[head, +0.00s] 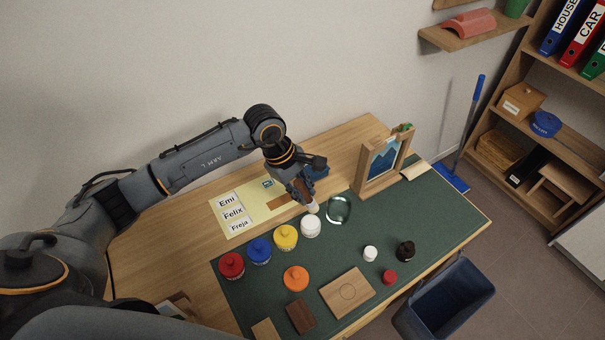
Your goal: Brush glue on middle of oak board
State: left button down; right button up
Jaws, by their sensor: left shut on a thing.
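The oak board (335,287) is most likely the light wooden board with a thin circle drawn near its middle, flat on the green mat (440,213) near the front edge. My left gripper (306,193) points down near the back of the mat. It is shut on a brown-handled thing with a pale tip, likely the brush (312,208), partly hidden by the fingers. The pale tip is just above or at a white jar (311,228); I cannot tell if they touch. I cannot tell which jar holds glue. My right gripper is out of view.
Red (231,265), blue (259,251), yellow (286,238) and orange (296,278) jars stand left of the board. A magnifier (339,209), a picture frame (382,165) and small pots (405,251) are on the right. A bin (445,300) stands below the desk.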

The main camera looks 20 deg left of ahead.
pick_arm(q)
jog(key=shift+w+a, duration=0.1)
jog(key=shift+a, duration=0.05)
jog(key=shift+a+f, duration=0.1)
jog(key=shift+f, duration=0.15)
jog(key=shift+f+b, duration=0.3)
jog(key=shift+f, duration=0.65)
notch_tip(320, 180, down, 4)
jog(key=shift+r+b, duration=0.15)
jog(key=shift+b, duration=0.75)
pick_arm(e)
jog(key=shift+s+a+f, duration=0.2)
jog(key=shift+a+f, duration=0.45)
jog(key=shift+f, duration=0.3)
pick_arm(q)
jog(key=shift+f+b, duration=0.45)
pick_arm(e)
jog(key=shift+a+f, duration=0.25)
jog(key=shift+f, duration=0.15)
